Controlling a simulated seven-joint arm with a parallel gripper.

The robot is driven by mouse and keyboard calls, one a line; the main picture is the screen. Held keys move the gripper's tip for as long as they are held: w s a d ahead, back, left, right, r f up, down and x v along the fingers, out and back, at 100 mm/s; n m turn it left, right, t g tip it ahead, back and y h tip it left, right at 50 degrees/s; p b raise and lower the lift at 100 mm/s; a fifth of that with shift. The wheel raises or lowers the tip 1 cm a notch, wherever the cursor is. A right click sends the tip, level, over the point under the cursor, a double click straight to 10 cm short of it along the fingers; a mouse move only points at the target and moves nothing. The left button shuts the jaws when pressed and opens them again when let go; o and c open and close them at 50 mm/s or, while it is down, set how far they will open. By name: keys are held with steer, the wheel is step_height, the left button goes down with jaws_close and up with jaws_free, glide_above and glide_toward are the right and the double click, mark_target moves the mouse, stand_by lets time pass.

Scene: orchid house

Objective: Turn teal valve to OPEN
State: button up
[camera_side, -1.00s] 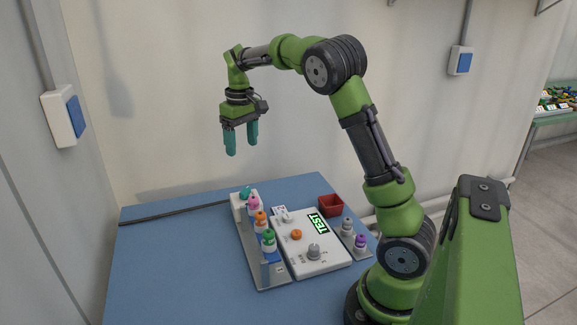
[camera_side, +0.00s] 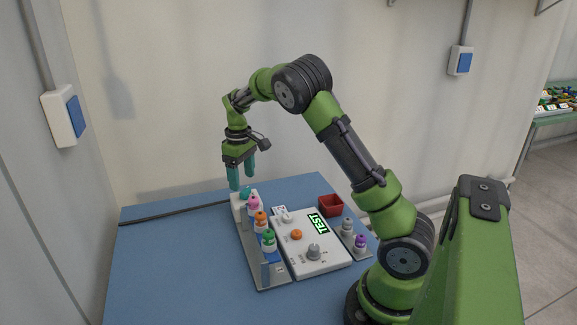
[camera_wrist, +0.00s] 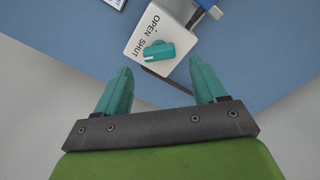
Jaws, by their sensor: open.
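The teal valve (camera_wrist: 158,53) is a small knob with a white line on its lever, on a white block (camera_wrist: 137,50) lettered OPEN and SHUT. In the wrist view the line lies near the word SHUT. In the side view the teal valve (camera_side: 246,192) is at the far end of a row of coloured knobs. My gripper (camera_side: 241,177) points down just above it. In the wrist view my gripper (camera_wrist: 160,76) has its teal fingers spread, one on each side of the valve's line of approach, with nothing between them.
Pink (camera_side: 254,202), orange (camera_side: 261,218) and green (camera_side: 268,238) knobs stand in the same row, close in front of the valve. A white panel (camera_side: 325,262) reading TEST lies to the right, with a red box (camera_side: 331,205) behind it. The blue table's left side (camera_side: 165,260) is clear.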

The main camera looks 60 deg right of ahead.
mark_target(245, 194)
steer(key=shift+f, duration=1.9)
steer(key=c, duration=1.1)
steer(key=shift+o, duration=0.2)
